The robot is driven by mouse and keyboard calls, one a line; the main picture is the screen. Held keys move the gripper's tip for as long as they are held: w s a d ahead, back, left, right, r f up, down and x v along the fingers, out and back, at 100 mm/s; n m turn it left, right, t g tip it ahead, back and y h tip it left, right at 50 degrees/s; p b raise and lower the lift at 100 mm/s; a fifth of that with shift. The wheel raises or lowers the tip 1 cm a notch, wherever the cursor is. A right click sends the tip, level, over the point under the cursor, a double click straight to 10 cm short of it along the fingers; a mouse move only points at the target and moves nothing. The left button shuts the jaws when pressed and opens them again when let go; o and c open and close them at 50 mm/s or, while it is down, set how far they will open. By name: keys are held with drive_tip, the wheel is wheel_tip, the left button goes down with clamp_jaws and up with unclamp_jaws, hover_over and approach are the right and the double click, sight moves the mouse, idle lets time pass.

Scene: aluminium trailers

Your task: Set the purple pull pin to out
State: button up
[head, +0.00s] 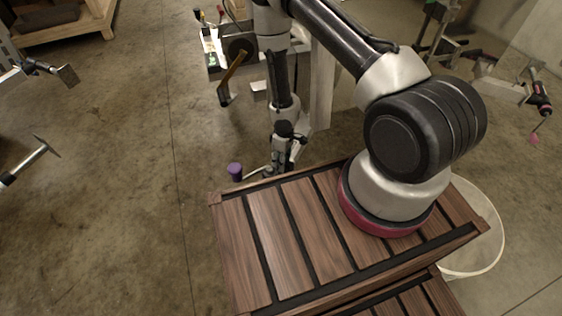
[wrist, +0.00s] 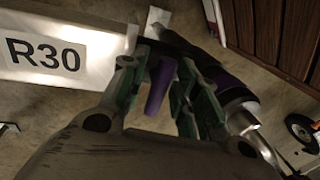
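In the wrist view, a purple cylindrical piece (wrist: 161,86), which looks like the pull pin, shows between the green-padded fingers of my gripper (wrist: 166,70). The fingers stand apart on either side of it, and I see no clear grip on it. A second purple part (wrist: 229,79) shows beside a silver cylinder to the right of the fingers. In the head view my gripper (head: 284,150) points down beyond the far edge of the wooden deck. A purple knob (head: 235,169) stands to its left. I cannot tell which purple part this is, or whether the pin is in or out.
The slatted wooden deck (head: 275,235) fills the front, with a white round tub (head: 488,235) to its right. A trailer frame with a gold lever (head: 233,75) stands behind my arm. In the wrist view a white R30 plate (wrist: 90,55) is at left.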

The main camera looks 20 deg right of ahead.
clamp_jaws()
drive_tip(key=shift+r, duration=1.95)
drive_tip(key=shift+o, duration=1.5)
unclamp_jaws()
wheel_tip(320, 180, up, 7)
drive_tip(key=w+d, duration=0.1)
drive_tip(key=shift+r, duration=0.2)
